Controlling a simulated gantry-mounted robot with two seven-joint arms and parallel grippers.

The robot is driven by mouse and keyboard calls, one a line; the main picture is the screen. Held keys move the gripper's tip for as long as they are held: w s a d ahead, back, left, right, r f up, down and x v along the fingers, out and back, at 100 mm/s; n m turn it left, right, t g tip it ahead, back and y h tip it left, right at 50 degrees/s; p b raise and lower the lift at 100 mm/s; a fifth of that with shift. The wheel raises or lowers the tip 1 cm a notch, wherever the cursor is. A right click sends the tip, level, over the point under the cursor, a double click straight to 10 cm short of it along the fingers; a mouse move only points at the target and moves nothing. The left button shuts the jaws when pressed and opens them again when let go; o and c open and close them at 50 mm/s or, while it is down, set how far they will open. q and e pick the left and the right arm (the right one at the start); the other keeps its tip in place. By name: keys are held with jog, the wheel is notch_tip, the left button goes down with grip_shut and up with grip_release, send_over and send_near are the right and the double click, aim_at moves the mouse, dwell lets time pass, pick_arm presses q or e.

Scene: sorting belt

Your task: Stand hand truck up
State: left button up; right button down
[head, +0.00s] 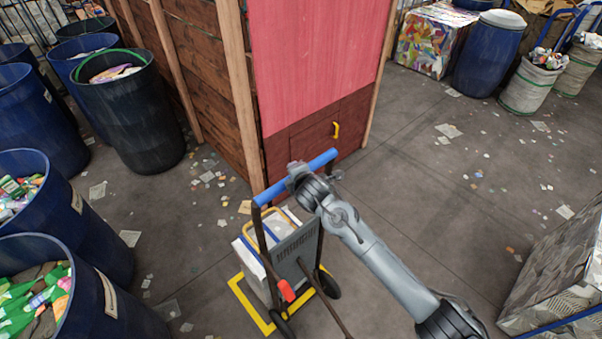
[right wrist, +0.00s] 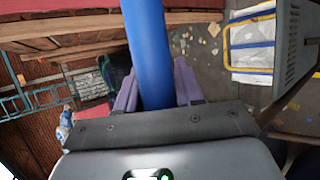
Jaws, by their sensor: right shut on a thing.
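The hand truck has a blue crossbar handle (head: 322,160), a dark frame, a grey louvred panel (head: 296,250) and black wheels (head: 329,284). It stands close to upright with its handle uppermost; a slight tilt cannot be ruled out. A yellow square outline (head: 240,294) is on the floor around its base. My right gripper (head: 297,174) is shut on the blue handle near its middle. In the right wrist view the handle (right wrist: 148,45) runs between the purple finger pads. My left gripper is not in view.
A wooden booth with a pink panel (head: 318,65) stands right behind the handle. Blue bins (head: 110,265) and a black bin (head: 130,110) line the left. A patterned block (head: 565,275) is at the lower right. The floor on the right is open, with scattered scraps.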

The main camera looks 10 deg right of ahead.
jog(key=shift+a+r, duration=0.15)
jog(key=shift+a, duration=0.05)
jog(key=c, duration=0.8)
grip_release()
jog(key=shift+a+r, duration=0.15)
jog(key=v, duration=1)
jog(key=shift+s+d, duration=0.25)
jog(key=shift+d, duration=0.15)
